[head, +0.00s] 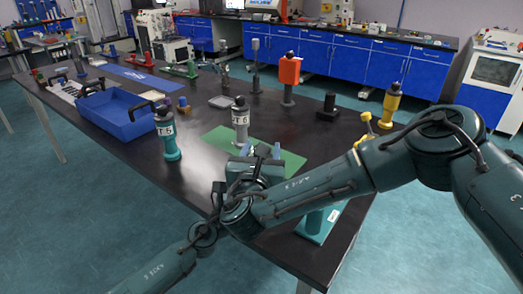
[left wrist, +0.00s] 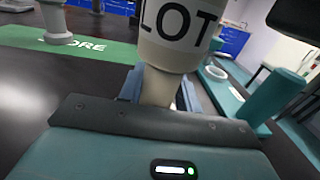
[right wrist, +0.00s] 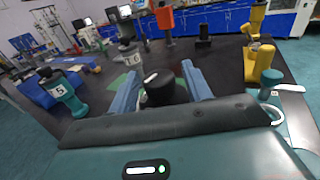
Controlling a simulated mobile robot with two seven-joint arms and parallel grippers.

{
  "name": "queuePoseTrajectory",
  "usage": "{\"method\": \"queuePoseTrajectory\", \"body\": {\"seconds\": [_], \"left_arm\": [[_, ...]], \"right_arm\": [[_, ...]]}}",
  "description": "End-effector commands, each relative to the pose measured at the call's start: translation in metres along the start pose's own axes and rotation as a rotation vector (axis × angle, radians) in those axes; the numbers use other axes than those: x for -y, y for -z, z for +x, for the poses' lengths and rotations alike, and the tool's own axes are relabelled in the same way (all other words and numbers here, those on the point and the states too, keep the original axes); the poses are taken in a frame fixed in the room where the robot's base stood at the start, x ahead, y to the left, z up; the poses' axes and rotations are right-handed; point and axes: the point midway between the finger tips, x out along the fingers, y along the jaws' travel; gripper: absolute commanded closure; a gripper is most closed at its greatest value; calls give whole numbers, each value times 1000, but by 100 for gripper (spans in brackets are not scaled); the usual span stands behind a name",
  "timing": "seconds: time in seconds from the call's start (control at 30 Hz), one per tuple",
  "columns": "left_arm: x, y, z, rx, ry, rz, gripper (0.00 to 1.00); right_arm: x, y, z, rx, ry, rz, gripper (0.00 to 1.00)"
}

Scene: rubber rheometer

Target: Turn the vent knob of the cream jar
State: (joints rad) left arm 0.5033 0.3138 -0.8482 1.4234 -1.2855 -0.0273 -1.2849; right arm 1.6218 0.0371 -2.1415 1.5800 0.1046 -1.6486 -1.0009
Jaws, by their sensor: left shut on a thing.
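The cream jar (left wrist: 180,30), lettered "LOT", stands large in the left wrist view. My left gripper (left wrist: 158,88) is shut on its narrow lower part; its blue fingers show on either side. In the right wrist view a black round knob (right wrist: 162,88) with a white pointer mark lies between the blue fingers of my right gripper (right wrist: 161,84). Those fingers are apart, with gaps beside the knob. In the head view both hands meet near the green mat's front edge, and my right arm hides most of the jar.
A pale jar (head: 240,125) stands on the green mat (head: 290,160). A teal jar (head: 166,135) and a blue tray (head: 113,126) are to the left. Orange (head: 289,72) and yellow (head: 391,103) items stand behind. The dark table (head: 205,175) has bare room between the teal jar and the mat.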

Motion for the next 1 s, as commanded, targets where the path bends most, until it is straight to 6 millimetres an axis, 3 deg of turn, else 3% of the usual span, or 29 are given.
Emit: {"method": "queuePoseTrajectory", "body": {"seconds": [0.37, 0.47, 0.77, 1.0], "left_arm": [[-1, 0, 0, -1, -1, 0, 93], [-1, 0, 0, -1, -1, 0, 93], [-1, 0, 0, -1, -1, 0, 93], [0, 0, 0, -1, -1, 0, 93]], "right_arm": [[-1, 0, -9, -1, -3, 0, 49], [-1, 1, -24, -2, -5, -1, 49], [-2, 0, -96, -3, -8, 1, 49], [-9, 0, -115, -9, -28, 2, 49]]}}
